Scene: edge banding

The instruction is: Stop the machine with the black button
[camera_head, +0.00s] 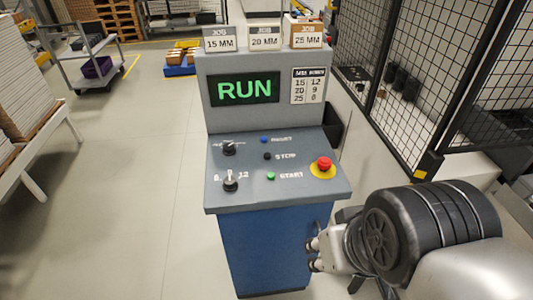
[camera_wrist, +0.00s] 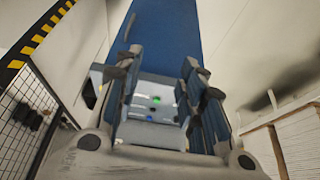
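The black button (camera_head: 267,156) is small and round, beside the STOP label on the grey sloping control panel (camera_head: 245,200). A blue button (camera_head: 264,140) lies behind it and a green START button (camera_head: 271,176) in front. The screen (camera_head: 246,89) reads RUN in green. My gripper (camera_head: 313,255) is low at the right of the blue pedestal (camera_head: 258,245), below the panel's level and away from the black button. In the wrist view its fingers (camera_wrist: 160,62) stand apart with nothing held.
A red mushroom button (camera_head: 323,164) on a yellow base sits at the panel's right, near my arm. Two black knobs (camera_head: 229,148) (camera_head: 230,184) are at the left. A black mesh fence (camera_head: 420,85) stands at the right. The floor (camera_head: 150,190) left of the console is clear.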

